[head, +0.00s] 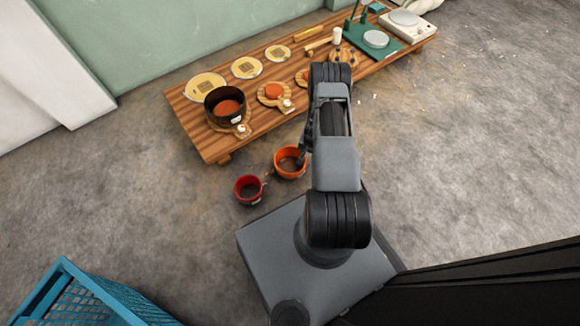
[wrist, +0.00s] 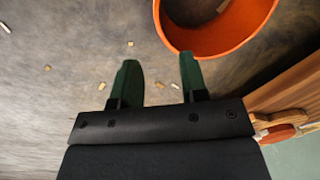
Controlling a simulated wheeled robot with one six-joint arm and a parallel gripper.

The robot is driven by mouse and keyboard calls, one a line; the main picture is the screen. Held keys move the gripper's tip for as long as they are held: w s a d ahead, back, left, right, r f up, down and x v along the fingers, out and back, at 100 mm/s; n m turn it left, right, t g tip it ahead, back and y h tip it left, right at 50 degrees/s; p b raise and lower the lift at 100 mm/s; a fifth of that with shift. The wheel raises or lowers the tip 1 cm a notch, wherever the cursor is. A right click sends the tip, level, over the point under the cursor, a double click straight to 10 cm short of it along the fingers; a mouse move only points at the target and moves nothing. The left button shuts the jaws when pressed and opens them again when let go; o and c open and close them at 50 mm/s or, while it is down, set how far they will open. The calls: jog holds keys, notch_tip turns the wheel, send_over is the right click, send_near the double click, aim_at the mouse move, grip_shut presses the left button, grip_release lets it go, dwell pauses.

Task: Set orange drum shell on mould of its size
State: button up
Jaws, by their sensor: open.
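The orange drum shell (head: 290,162) stands on the floor in front of the low wooden bench. In the wrist view the orange shell (wrist: 222,42) is cut by the top edge. My gripper (wrist: 158,62) is open, with nothing between its green fingers. Its right fingertip is close to the shell's near rim; I cannot tell if they touch. On the bench, a dark shell (head: 213,97) sits over the left mould with an orange centre (head: 229,108). A middle mould (head: 273,91) is bare, and another mould (head: 301,78) is partly hidden by my arm.
A red shell (head: 249,189) stands on the floor left of the orange one. The wooden bench (head: 205,147) also bears yellow discs (head: 246,67), a green stand (head: 378,48) and a scale (head: 408,24). A blue crate (head: 85,298) is at lower left. Floor left is clear.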

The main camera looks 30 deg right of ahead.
jog(key=f+b, duration=0.1)
jog(key=f, duration=0.2)
jog(key=f+b, duration=0.1)
jog(key=f, duration=0.2)
jog(key=shift+w+a+f, duration=0.1)
jog(key=shift+w+a, duration=0.05)
jog(key=shift+w, duration=0.05)
jog(key=f+b, duration=0.2)
jog(key=f, duration=0.1)
jog(key=f+b, duration=0.1)
jog(key=f, duration=0.1)
jog(key=shift+w+a+f+b, duration=0.1)
jog(key=shift+a+f+b, duration=0.05)
jog(key=shift+a+b, duration=0.2)
grip_shut()
